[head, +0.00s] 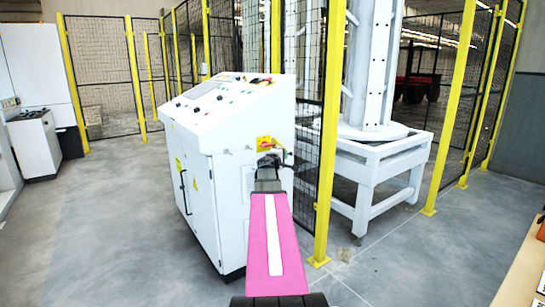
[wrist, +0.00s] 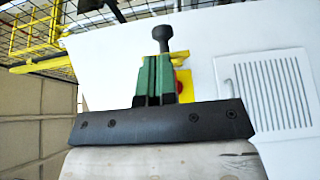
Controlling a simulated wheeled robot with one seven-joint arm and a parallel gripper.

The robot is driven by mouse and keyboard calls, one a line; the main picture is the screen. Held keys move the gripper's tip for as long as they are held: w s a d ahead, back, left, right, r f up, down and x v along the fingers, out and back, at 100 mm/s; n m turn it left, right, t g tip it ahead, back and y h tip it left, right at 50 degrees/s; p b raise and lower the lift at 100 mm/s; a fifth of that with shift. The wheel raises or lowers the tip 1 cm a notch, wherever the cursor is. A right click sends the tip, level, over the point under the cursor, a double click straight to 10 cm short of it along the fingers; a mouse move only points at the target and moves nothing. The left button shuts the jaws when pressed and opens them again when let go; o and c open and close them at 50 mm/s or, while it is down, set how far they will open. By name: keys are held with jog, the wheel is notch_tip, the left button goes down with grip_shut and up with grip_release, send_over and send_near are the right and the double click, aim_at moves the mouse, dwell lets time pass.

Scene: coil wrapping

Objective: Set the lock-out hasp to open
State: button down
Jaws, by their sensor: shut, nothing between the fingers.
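The lock-out hasp appears to be the small red part (head: 275,146) on a yellow plate (head: 263,141), on the side face of the white control cabinet. In the wrist view the yellow plate (wrist: 185,86) shows partly behind my fingers, with a bit of red on it. My gripper (head: 268,163) is at the cabinet's side, just below the plate in the head view. In the wrist view its green fingers (wrist: 154,78) are shut and empty. A dark round-headed knob (wrist: 161,36) shows just beyond the fingertips. Whether the fingers touch it, and the hasp's position, I cannot tell.
The white control cabinet (head: 200,190) stands ahead, with a slatted vent (wrist: 268,88) right of the fingers in the wrist view. Yellow-posted mesh fencing (head: 330,130) and a white machine stand (head: 375,170) are close on the right. The floor at left is clear.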

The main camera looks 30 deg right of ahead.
jog(key=s+d+n+t, duration=0.1)
jog(key=d, duration=0.9)
jog(key=shift+s+d+y, duration=0.3)
jog(key=shift+d+y, duration=0.1)
jog(key=shift+a, duration=0.15)
